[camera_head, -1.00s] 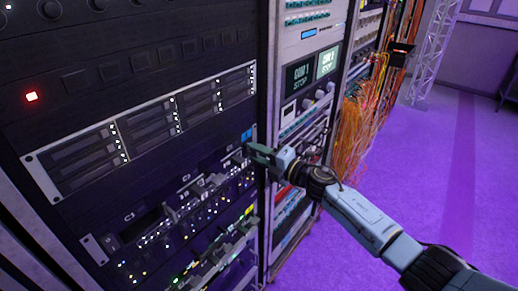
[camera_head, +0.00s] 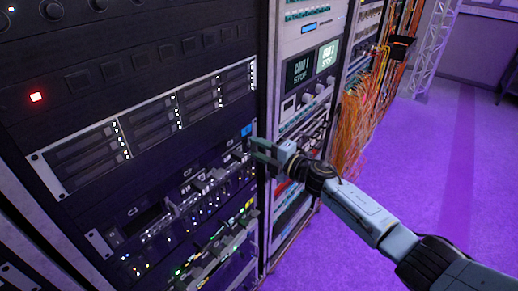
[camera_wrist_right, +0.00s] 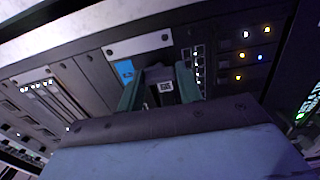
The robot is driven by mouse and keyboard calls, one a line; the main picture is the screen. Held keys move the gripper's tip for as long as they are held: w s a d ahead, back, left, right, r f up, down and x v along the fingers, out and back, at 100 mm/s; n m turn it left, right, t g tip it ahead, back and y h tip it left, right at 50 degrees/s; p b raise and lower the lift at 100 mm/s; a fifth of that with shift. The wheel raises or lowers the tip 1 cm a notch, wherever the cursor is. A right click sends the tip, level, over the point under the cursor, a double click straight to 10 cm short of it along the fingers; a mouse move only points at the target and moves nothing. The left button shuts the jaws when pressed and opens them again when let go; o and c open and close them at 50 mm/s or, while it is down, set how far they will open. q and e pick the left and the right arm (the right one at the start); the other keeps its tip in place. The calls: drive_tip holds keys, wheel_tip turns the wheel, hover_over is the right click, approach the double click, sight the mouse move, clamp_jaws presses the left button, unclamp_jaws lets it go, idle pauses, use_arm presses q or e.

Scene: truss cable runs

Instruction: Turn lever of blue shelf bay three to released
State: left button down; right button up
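The blue tag (camera_head: 247,129) sits at the right end of a dark row of bays in the near rack. In the right wrist view the blue marker (camera_wrist_right: 125,70) is left of a dark lever-like block (camera_wrist_right: 163,84) with a small pale printed label. My right gripper (camera_head: 255,148) is at the rack face just below the blue tag. In the wrist view its two green fingers (camera_wrist_right: 158,82) stand apart, one on each side of the block. Firm contact cannot be seen. The lever's full shape is hidden by the gripper. My left gripper is out of view.
Dark drive units (camera_head: 150,125) with white lights are left of the gripper. Lit boards and loose modules (camera_head: 215,245) stick out below. An orange cable bundle (camera_head: 355,125) hangs from a farther rack. The purple floor (camera_head: 440,170) at right is clear.

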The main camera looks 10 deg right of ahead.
drive_tip(key=o, duration=0.4)
drive_tip(key=shift+c, duration=0.2)
drive_tip(key=v, duration=1.3)
drive_tip(key=shift+s+d, duration=0.15)
drive_tip(key=shift+s, duration=0.05)
